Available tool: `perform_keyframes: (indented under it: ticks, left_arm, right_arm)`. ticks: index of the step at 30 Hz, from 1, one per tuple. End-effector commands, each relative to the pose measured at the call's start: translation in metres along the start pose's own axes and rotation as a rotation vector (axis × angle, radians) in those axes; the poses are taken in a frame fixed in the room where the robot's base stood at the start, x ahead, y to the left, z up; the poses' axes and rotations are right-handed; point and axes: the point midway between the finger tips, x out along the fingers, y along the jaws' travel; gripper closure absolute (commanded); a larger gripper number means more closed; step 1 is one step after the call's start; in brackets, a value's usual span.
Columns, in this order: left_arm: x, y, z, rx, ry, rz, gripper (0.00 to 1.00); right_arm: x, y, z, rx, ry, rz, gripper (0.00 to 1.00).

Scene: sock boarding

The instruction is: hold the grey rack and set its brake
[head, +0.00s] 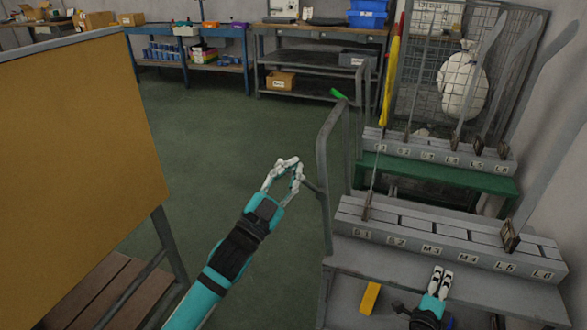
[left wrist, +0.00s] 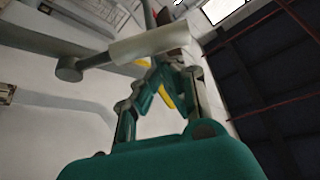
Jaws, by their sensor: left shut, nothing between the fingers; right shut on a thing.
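The grey rack (head: 447,243) stands at the lower right, with a slotted top bar labelled S1 to L6 and a tubular rail (head: 323,165) on its left side. A yellow flat piece (head: 370,298) shows at its lower front; I cannot tell if it is the brake. My left gripper (head: 291,166) is shut and empty, just left of the rail. In the left wrist view its fingers (left wrist: 165,75) are close to a pale bar (left wrist: 150,45); contact is unclear. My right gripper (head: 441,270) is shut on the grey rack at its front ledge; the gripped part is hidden.
A second rack with a green shelf (head: 440,172) stands behind, against a wire cage (head: 430,60). Boards stand in both racks. A brown panel (head: 80,120) on a wooden-slatted stand fills the left. Workbenches line the back. The green floor (head: 225,130) between is clear.

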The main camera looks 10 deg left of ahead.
Motion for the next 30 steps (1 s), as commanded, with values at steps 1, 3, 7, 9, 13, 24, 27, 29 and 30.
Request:
perform_keyframes:
  ticks: [1,3,7,9,13,24,27,29,30]
  left_arm:
    - [0.0,0.0,0.0,0.0,0.0,0.0,1.0]
    - [0.0,0.0,0.0,0.0,0.0,0.0,1.0]
    - [0.0,0.0,0.0,-0.001,-0.001,0.0,1.0]
    - [0.0,0.0,0.001,-0.003,-0.001,-0.002,1.0]
    - [-0.001,0.0,0.002,-0.023,-0.001,-0.012,1.0]
    - [-0.004,-0.001,0.007,-0.077,-0.002,-0.044,1.0]
    - [-0.005,-0.002,0.009,-0.091,-0.003,-0.052,1.0]
    - [-0.005,-0.002,0.01,-0.103,-0.003,-0.059,1.0]
    - [-0.006,-0.002,0.011,-0.113,-0.003,-0.065,1.0]
  right_arm:
    - [-0.001,0.003,0.0,-0.001,-0.002,0.005,1.0]
    - [-0.001,0.003,0.0,-0.001,-0.002,0.005,1.0]
    - [-0.001,0.003,0.0,-0.001,-0.002,0.005,1.0]
    - [-0.001,0.003,0.0,-0.001,-0.002,0.005,1.0]
    - [-0.001,0.003,0.0,-0.001,-0.002,0.005,1.0]
    - [-0.001,0.003,0.0,-0.001,-0.002,0.005,1.0]
    - [-0.001,0.003,0.0,-0.001,-0.001,0.005,1.0]
    - [-0.001,0.003,0.0,-0.001,-0.001,0.005,1.0]
    - [-0.001,0.003,0.0,-0.001,-0.001,0.005,1.0]
